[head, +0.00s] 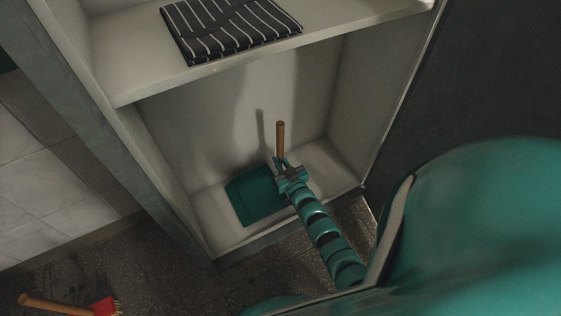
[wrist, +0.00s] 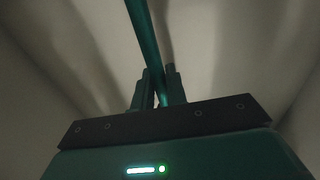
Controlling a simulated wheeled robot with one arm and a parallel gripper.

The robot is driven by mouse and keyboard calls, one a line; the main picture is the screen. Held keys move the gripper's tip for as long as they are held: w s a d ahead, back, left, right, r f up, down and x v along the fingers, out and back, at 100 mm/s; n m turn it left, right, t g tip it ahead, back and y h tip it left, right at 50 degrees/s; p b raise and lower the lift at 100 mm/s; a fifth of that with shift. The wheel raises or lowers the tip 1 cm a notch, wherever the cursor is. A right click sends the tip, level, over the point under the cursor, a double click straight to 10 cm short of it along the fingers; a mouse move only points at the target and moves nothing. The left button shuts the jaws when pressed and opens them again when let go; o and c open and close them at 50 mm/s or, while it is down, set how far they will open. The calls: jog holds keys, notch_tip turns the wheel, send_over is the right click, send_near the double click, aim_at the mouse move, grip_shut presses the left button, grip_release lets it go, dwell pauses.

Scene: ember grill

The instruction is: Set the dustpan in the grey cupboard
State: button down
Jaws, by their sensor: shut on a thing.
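The dustpan (head: 252,194) has a teal pan and a brown wooden handle that points up. It is inside the grey cupboard (head: 180,225), low over the pale bottom board; I cannot tell whether it touches the board. My gripper (head: 281,166) reaches in through the open front and is shut on the dustpan's handle. In the wrist view my gripper's fingers (wrist: 158,88) close around a dark teal shaft (wrist: 146,40) that leans a little to the left.
A folded dark striped cloth (head: 230,28) lies on the shelf (head: 130,85) above the dustpan. The cupboard's side walls flank my arm. A red brush (head: 103,306) with a wooden handle lies on the floor at the lower left. The bottom board has bare room around the pan.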

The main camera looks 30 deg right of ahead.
jog(key=shift+f, duration=0.4)
dwell(0.5)
jog(key=c, duration=1.3)
grip_release()
jog(key=shift+f, duration=0.1)
jog(key=shift+c, duration=0.2)
